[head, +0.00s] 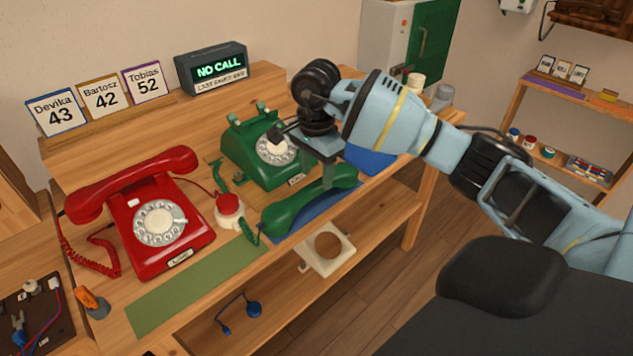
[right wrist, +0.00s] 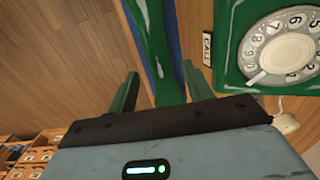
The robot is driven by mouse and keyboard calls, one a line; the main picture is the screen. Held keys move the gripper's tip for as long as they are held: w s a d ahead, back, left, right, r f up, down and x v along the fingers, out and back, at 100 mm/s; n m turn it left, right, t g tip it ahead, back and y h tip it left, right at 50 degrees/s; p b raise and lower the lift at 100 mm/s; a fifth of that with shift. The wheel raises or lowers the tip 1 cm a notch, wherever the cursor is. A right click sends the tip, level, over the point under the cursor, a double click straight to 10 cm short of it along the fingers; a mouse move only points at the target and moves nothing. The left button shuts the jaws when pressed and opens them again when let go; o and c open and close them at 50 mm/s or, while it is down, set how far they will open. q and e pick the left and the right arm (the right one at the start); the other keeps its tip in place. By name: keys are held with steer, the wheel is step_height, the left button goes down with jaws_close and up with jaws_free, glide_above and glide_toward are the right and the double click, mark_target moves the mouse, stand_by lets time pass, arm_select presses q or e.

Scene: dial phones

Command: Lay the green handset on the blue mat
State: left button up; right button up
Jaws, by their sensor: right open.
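The green handset (head: 308,206) lies along the front edge of the table, on the blue mat (head: 322,207), in front of the green dial phone (head: 246,158). Its coiled green cord hangs by its left end. Whether the fingers touch the handset cannot be told. The phone's cradle is empty. My left gripper is out of view.
A red phone (head: 160,215) with its handset on stands left, behind a green mat (head: 195,285). A red button (head: 229,208) sits between the phones. A blue patch (head: 370,160) lies right of my gripper. A "NO CALL" display (head: 212,69) and name cards stand behind.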

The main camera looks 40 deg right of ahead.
mark_target(316, 185)
step_height(316, 185, up, 8)
steer(key=shift+f, duration=0.15)
stand_by(2.2)
